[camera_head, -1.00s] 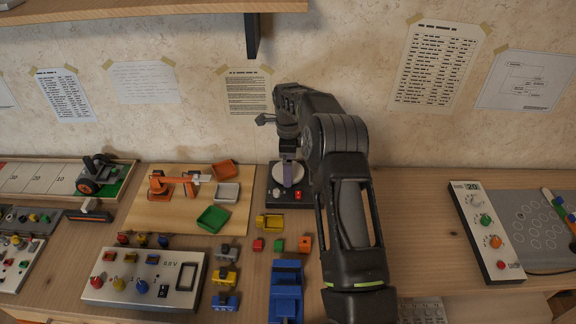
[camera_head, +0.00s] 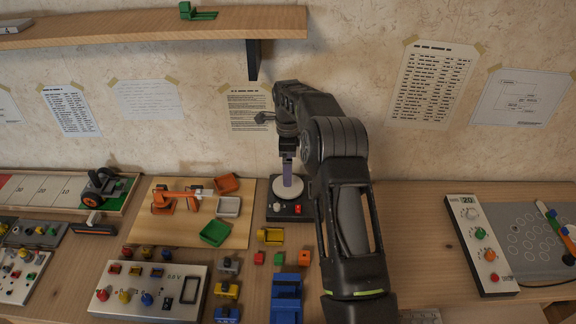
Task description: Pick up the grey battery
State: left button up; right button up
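A small grey block with a dark top, which looks like the grey battery (camera_head: 229,265), stands on the table behind a similar yellow battery (camera_head: 227,289) and blue battery (camera_head: 227,314). My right gripper (camera_head: 288,172) points down over a white round disc (camera_head: 289,190) on a dark base with a red button. It is well apart from the grey battery, behind it and to its right. Its fingers are small and seen edge-on, so I cannot tell their opening or whether they touch the disc. My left gripper is out of view.
A metal panel with knobs (camera_head: 150,300) lies left of the batteries. A yellow tray (camera_head: 270,236), small coloured blocks and a blue holder (camera_head: 286,295) are to their right. A wooden board (camera_head: 165,232) with an orange crane is behind. A shelf (camera_head: 140,32) overhangs the back.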

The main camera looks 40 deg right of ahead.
aim_at(226, 265)
jog(key=k, duration=2)
